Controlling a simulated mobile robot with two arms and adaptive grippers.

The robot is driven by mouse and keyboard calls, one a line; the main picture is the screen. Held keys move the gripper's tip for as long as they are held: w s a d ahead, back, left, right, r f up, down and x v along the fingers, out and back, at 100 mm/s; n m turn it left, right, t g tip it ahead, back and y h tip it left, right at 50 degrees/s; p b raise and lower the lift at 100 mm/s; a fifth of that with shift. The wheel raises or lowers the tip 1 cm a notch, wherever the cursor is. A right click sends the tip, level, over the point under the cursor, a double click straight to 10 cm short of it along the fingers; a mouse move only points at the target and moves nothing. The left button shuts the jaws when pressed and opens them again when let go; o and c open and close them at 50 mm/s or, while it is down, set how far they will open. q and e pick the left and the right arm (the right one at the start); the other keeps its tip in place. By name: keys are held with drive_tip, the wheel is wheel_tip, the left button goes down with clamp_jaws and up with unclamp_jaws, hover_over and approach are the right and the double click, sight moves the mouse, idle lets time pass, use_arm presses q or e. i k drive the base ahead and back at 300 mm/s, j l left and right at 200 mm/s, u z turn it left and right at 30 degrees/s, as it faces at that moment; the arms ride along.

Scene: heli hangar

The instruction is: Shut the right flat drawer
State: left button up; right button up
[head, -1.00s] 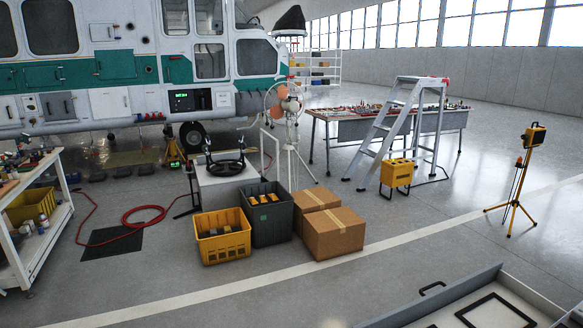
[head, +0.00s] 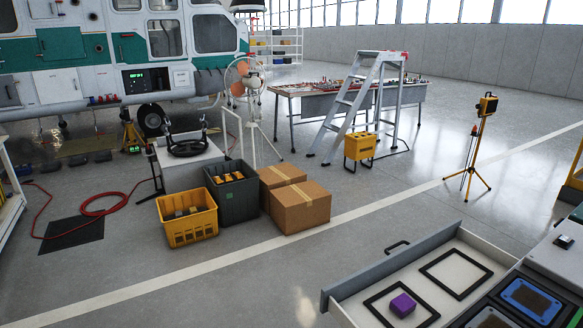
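An open flat drawer (head: 348,288) sticks out at the lower right of the head view. It has a grey front panel with a black bar handle (head: 397,247) on its outer face. Inside its pale bottom are two black square frames, and a purple block (head: 402,305) lies in the nearer one. The drawer comes out of a cabinet (head: 535,262) at the right edge, which is cut off by the picture. Neither of my grippers is in view.
A yellow crate (head: 187,218), a dark grey bin (head: 232,190) and cardboard boxes (head: 300,207) stand on the floor ahead. A yellow tripod lamp (head: 478,150) stands beyond the drawer. The floor between the boxes and the drawer is clear.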

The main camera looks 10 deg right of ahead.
sight(443, 271)
drive_tip(key=z, duration=1.05)
drive_tip(key=i+j+z, duration=0.2)
drive_tip(key=j+z, duration=0.3)
drive_tip(key=i+j+z, duration=0.1)
drive_tip(key=j+z, duration=0.9)
drive_tip(key=j, duration=0.6)
drive_tip(key=k+j+z, duration=0.1)
drive_tip(key=j, duration=0.45)
drive_tip(key=k+j, duration=0.1)
drive_tip(key=j, duration=0.5)
drive_tip(key=j+z, duration=0.1)
drive_tip(key=j, duration=0.45)
drive_tip(key=k, duration=0.05)
